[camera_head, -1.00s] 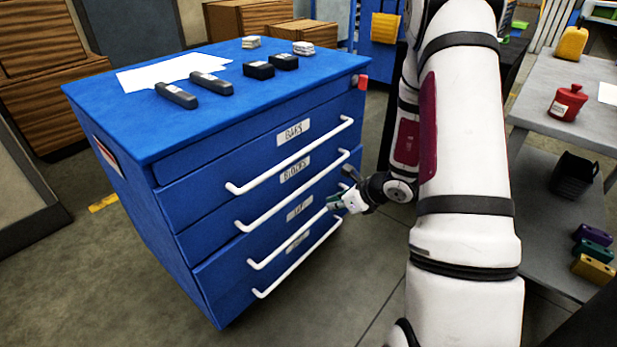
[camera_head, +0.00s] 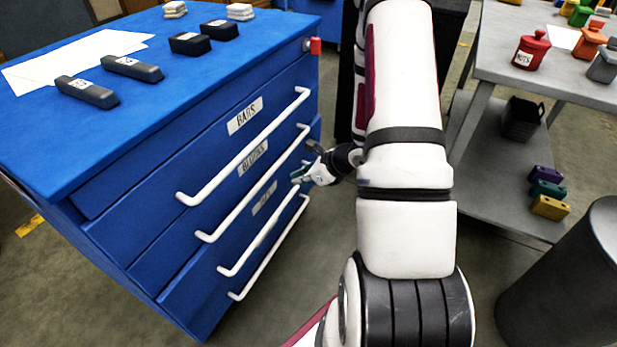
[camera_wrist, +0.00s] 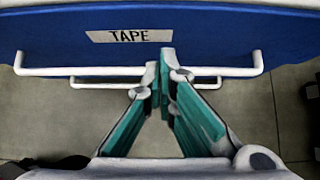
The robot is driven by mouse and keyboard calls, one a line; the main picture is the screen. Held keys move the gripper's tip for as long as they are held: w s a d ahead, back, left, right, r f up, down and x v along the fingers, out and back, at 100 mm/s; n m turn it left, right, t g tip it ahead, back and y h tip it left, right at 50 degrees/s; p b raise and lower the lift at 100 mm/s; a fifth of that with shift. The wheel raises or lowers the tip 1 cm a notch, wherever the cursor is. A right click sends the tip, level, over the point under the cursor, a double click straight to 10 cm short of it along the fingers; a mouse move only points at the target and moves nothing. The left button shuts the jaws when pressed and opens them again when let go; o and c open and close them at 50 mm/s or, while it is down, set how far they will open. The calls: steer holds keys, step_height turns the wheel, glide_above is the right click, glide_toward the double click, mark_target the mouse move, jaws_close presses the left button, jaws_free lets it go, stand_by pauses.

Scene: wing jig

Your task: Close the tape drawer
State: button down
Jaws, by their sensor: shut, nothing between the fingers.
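The tape drawer (camera_head: 215,262) is the third one down in the blue cabinet, and its front appears to stand slightly out from the drawer above. Its white bar handle (camera_head: 252,238) runs along the front. In the wrist view the TAPE label (camera_wrist: 131,36) and the handle (camera_wrist: 215,71) lie across the top. My gripper (camera_head: 300,177) is by the right end of this handle. In the wrist view my gripper (camera_wrist: 160,72) has its teal-padded fingers together and empty, with the tips overlapping the handle's middle. Contact cannot be told.
The blue cabinet top (camera_head: 215,75) holds paper, dark bars, black blocks and white stacks. The BARS drawer (camera_head: 205,150) and another labelled drawer are above. A grey table (camera_head: 500,60) with jars stands at right, and a dark cylinder (camera_head: 570,290) stands at lower right. Floor is open between.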

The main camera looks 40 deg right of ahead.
mark_target(272, 181)
steer(key=shift+w+a+f+b, duration=0.25)
steer(key=shift+w+a+f, duration=0.1)
steer(key=shift+w, duration=0.55)
steer(key=shift+w+a+f+b, duration=0.2)
steer(key=shift+w+a+f, duration=0.1)
steer(key=shift+w, duration=0.6)
steer(key=shift+w+a+f+b, duration=0.25)
steer(key=shift+w+a, duration=0.1)
steer(key=shift+w, duration=0.55)
